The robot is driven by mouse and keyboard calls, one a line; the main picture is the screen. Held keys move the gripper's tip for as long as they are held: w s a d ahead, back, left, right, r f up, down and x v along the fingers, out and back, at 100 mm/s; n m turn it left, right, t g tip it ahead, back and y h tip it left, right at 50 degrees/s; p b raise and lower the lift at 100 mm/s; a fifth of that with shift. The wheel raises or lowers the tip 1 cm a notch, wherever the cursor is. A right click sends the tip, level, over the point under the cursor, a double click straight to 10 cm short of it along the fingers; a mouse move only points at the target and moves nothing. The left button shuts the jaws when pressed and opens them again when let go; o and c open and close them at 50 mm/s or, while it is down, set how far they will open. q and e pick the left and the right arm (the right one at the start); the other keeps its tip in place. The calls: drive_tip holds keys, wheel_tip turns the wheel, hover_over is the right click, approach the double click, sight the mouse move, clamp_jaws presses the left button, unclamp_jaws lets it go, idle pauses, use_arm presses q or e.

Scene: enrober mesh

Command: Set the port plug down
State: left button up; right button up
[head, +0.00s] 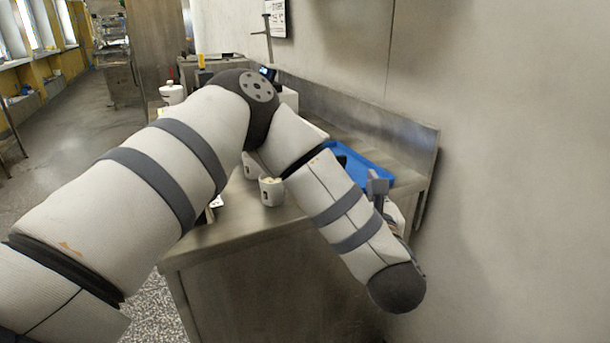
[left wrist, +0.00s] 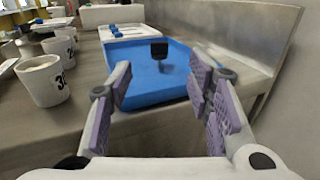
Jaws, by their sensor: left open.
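A small black piece with a square head, apparently the port plug (left wrist: 159,50), stands in the blue tray (left wrist: 135,95) in the left wrist view. A short dark stem or shadow shows under its head. My left gripper (left wrist: 160,82) is open and empty, its purple-padded fingers spread on either side of the view. The plug is beyond the fingertips, between them in the picture and apart from them. In the head view the blue tray (head: 372,173) is partly hidden behind my left arm, and the gripper is mostly hidden too. My right gripper is in neither view.
White numbered cups (left wrist: 43,80) stand on the steel counter (left wrist: 90,75) left of the tray; one cup (head: 271,191) shows in the head view. A raised steel backsplash (left wrist: 262,35) runs close along the tray's right side. Small blue pieces (left wrist: 115,30) lie beyond the tray.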

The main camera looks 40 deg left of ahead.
use_arm(q)
drive_tip(key=s+d+f+m+h, duration=0.1)
drive_tip(key=d+f+m+h, duration=0.2)
drive_tip(key=f+m, duration=0.35)
drive_tip(key=s+d+f+m+h, duration=0.1)
drive_tip(key=d+f+m+h, duration=0.15)
drive_tip(key=f+m, duration=0.4)
drive_tip(key=s+d+f+m+g+h, duration=0.2)
drive_tip(key=s+f+m+h, duration=0.1)
drive_tip(key=s+f+m, duration=0.45)
drive_tip(key=s+d+f+m+g+h, duration=0.2)
drive_tip(key=s+f+m+g+h, duration=0.15)
drive_tip(key=s+f+m, duration=0.35)
drive_tip(key=s+a+f+m+g, duration=0.1)
drive_tip(key=s+m+g, duration=0.4)
drive_tip(key=s, duration=0.9)
drive_tip(key=s+a+f+m+g+h, duration=0.1)
drive_tip(key=s+f+m+g, duration=0.3)
drive_tip(key=s+m, duration=0.8)
drive_tip(key=s+a+g, duration=0.1)
drive_tip(key=s, duration=0.1)
drive_tip(key=shift+s+a+f, duration=0.15)
drive_tip(key=shift+s+a, duration=0.05)
drive_tip(key=shift+s, duration=0.1)
